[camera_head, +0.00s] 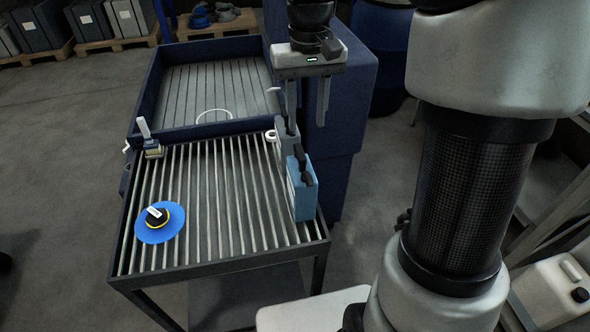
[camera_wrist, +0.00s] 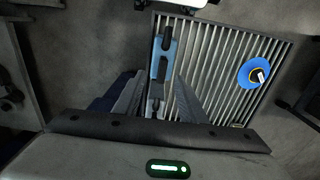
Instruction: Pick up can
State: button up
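A blue can (camera_head: 302,192) with a dark cap and handle stands upright near the right edge of the slatted bench. A grey can (camera_head: 285,148) stands right behind it, partly hidden by it. My gripper (camera_head: 307,127) points down above the rear of these cans, fingers apart and empty. In the head view one finger overlaps the grey can's top. In the wrist view the grey can (camera_wrist: 155,95) shows between the fingers, and the blue can (camera_wrist: 165,58) lies just beyond them. Whether a finger touches the grey can cannot be told.
The slatted bench (camera_head: 225,215) has free room in its middle. A blue disc tool (camera_head: 160,223) lies at its left, and a small container with a white upright part (camera_head: 150,142) stands at its back left. A ribbed tray (camera_head: 210,85) adjoins behind, and a dark blue cabinet (camera_head: 340,110) stands at right.

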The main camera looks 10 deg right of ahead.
aim_at(302, 156)
notch_tip(302, 156, down, 7)
jog(key=shift+r, duration=0.1)
jog(key=shift+a+f, duration=0.2)
jog(key=shift+f, duration=1.15)
jog(key=shift+a+f, duration=0.2)
jog(key=shift+f, duration=1.15)
jog(key=shift+c, duration=0.5)
grip_shut()
jog(key=shift+r, duration=0.1)
